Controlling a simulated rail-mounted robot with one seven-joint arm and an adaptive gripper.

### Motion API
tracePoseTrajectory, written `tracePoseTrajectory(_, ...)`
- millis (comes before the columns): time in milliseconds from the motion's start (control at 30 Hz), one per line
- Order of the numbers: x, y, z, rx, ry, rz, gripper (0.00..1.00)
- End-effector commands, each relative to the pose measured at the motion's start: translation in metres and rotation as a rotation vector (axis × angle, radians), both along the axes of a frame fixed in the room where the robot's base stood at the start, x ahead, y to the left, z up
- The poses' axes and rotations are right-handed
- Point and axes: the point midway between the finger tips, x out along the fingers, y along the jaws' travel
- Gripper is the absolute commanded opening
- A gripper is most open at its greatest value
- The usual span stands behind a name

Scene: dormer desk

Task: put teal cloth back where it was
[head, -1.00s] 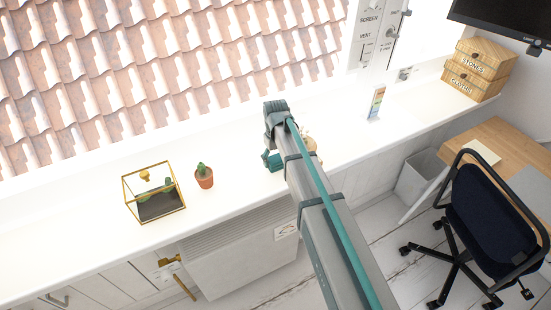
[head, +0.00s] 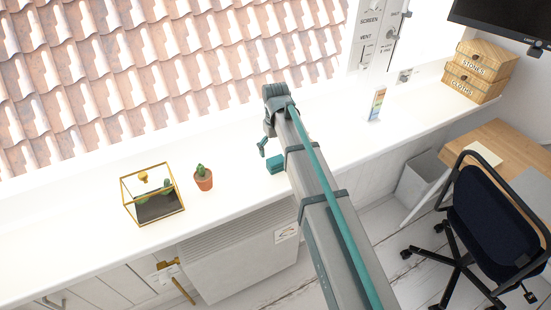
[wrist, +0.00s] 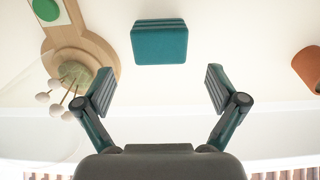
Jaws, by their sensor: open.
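The teal cloth (head: 276,166) is a small folded block lying on the white windowsill, just left of my arm in the head view. In the wrist view the cloth (wrist: 159,44) lies ahead of my fingertips, centred between them, with a gap. My gripper (wrist: 160,88) is open and empty. In the head view one finger of my gripper (head: 262,148) shows above and left of the cloth, apart from it; the rest is hidden by the arm.
A cactus in a terracotta pot (head: 204,181) and a gold-framed glass terrarium (head: 151,207) stand left. A wooden board (wrist: 88,32) with a small vase lies beside the cloth. Wooden boxes labelled STONES (head: 484,60) and CLOTHS (head: 472,83) are stacked far right, beyond a colourful card (head: 378,103).

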Motion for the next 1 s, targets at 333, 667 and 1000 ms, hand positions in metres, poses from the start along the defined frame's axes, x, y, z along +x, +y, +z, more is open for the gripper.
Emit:
tracePoseTrajectory(333,0.001,0.000,0.050,0.001,-0.001,0.000,0.95)
tracePoseTrajectory(667,0.000,0.000,0.061,0.000,0.000,0.000,0.95)
tracePoseTrajectory(1000,-0.002,-0.002,0.058,-0.003,0.004,0.000,0.95)
